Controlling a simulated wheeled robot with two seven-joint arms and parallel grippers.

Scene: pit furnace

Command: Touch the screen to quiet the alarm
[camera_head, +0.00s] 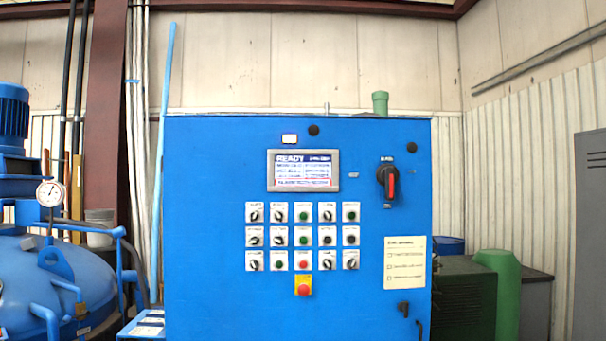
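The screen (303,171) is a small grey-framed display in the upper middle of a blue control cabinet (210,200). It is lit, with "READY" at its top left, lines of text too small to read, and a red-outlined bar along its bottom. Nothing covers or touches it. Neither of my grippers shows in the head view.
Below the screen are rows of knobs and buttons (303,236) and a red emergency button (303,288). A red-handled switch (389,183) is to the right. A blue furnace vessel (50,290) with a gauge (50,193) stands left; a green cylinder (500,290) stands right.

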